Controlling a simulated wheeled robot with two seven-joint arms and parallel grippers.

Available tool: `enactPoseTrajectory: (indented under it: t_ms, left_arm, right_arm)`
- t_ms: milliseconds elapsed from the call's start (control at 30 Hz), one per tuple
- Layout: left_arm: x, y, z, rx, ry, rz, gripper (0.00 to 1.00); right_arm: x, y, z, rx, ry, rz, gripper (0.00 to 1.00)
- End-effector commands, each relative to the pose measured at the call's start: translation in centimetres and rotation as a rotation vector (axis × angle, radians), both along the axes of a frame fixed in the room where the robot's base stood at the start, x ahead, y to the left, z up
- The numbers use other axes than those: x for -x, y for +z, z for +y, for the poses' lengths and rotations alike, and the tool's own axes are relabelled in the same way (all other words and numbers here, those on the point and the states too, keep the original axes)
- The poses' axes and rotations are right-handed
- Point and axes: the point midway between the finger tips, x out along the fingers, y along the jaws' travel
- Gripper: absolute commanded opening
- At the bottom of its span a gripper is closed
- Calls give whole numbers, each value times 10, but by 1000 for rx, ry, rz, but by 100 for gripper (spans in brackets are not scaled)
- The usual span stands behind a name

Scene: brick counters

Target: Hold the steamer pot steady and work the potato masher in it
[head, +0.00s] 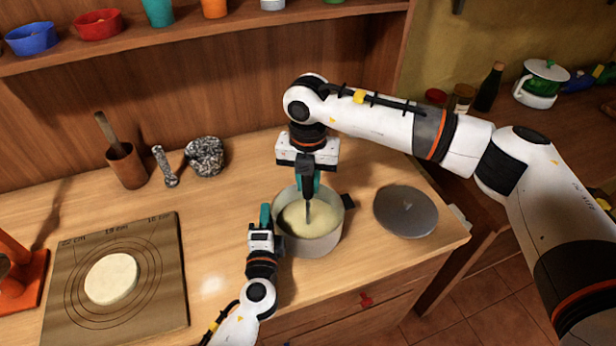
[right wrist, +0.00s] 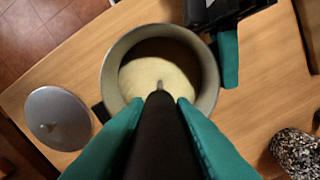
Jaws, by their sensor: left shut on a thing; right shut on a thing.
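The grey steamer pot (head: 312,245) stands upright on the wooden counter with pale mash (head: 300,220) inside. It also shows from above in the right wrist view (right wrist: 114,58). My left gripper (head: 265,216) is shut at the left side of the pot, where a handle would be; the part it grips is hidden. My right gripper (head: 309,184) is above the pot, shut on the dark handle of the potato masher (right wrist: 160,130). The masher points down, and its thin shaft enters the mash. Its head is hidden in the mash.
A grey lid (head: 405,211) lies right of the pot near the counter edge. A mat (head: 160,300) with dough (head: 111,279) is at left. A wooden mortar (head: 126,166) and a speckled stone bowl (head: 205,157) stand at the back. A shelf (head: 230,42) runs above.

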Motion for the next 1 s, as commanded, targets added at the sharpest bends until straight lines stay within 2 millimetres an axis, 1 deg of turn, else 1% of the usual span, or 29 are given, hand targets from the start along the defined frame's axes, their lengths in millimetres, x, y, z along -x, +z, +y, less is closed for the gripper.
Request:
enactPoseTrajectory:
  t_ms: [267, 400, 533, 733, 1000]
  left_arm:
    - [0, -1, 0, -1, 0, 2, 0]
    - [0, -1, 0, -1, 0, 2, 0]
    - [0, -1, 0, -1, 0, 2, 0]
    - [0, -1, 0, 0, 0, 2, 0]
    - [0, -1, 0, -1, 0, 2, 0]
  right_arm:
    - [0, -14, 0, 0, 1, -1, 0]
    - [0, -14, 0, -1, 1, -1, 0]
    - [0, -9, 0, 0, 1, -2, 0]
    - [0, 5, 0, -1, 0, -2, 0]
    - [0, 7, 0, -1, 0, -1, 0]
